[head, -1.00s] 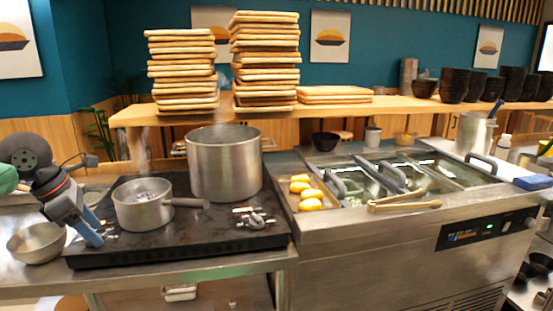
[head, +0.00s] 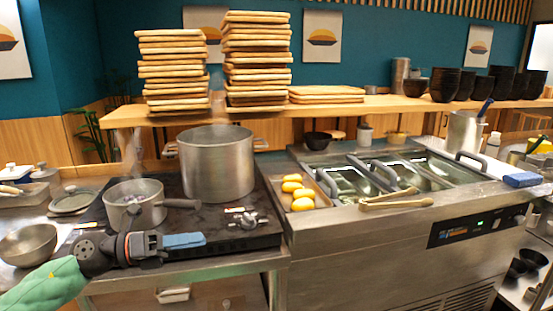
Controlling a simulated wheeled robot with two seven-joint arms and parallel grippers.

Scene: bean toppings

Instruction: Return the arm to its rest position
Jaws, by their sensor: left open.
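My left gripper (head: 184,241) shows at the lower left, in front of the black stove (head: 190,259). Its blue fingers point to the right, and it looks empty. My left arm (head: 48,287), in a green sleeve, comes in from the lower left corner. The small saucepan (head: 135,207) stands on the stove just behind the gripper, and the two appear apart. My right gripper is not in this view.
A large steaming pot (head: 216,165) stands behind the saucepan. A metal bowl (head: 28,244) sits at the far left. Yellow items (head: 303,204) lie in a tray (head: 268,177) by the counter, and wooden tongs (head: 394,204) lie right of them.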

